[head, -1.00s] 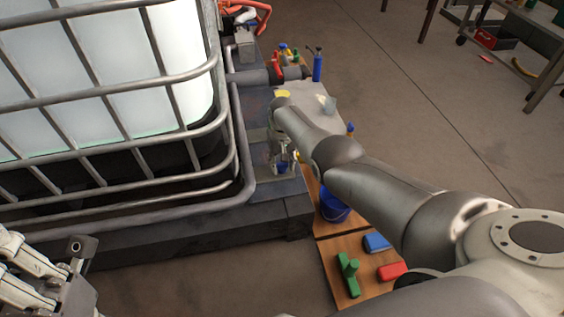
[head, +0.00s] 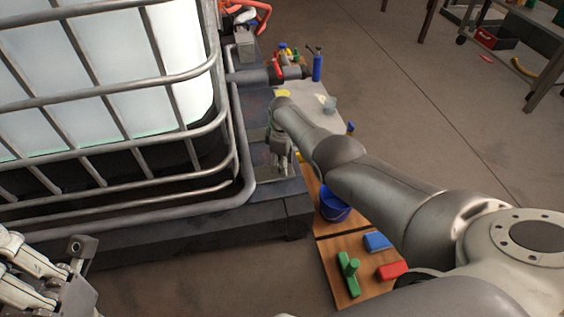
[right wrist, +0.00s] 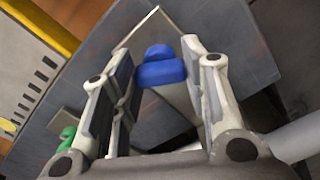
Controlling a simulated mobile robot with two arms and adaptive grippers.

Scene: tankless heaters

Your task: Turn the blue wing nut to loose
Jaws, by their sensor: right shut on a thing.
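The blue wing nut (right wrist: 160,66) shows in the right wrist view, rounded on top and sitting on a pale stem between my fingers. My right gripper (right wrist: 158,62) is shut on it, one finger on each side. In the head view my right gripper (head: 279,168) points down over the grey ledge beside the caged tank, and the wing nut is hidden there. My left gripper (head: 72,270) is at the lower left of the head view, away from the nut and partly cut off; its opening is unclear.
The caged white tank (head: 100,80) fills the left. A blue bucket (head: 334,205), a green fitting (head: 348,272), a blue block (head: 377,242) and a red block (head: 392,271) sit on wooden boards at right. A pipe with a red handle (head: 278,70) stands beyond.

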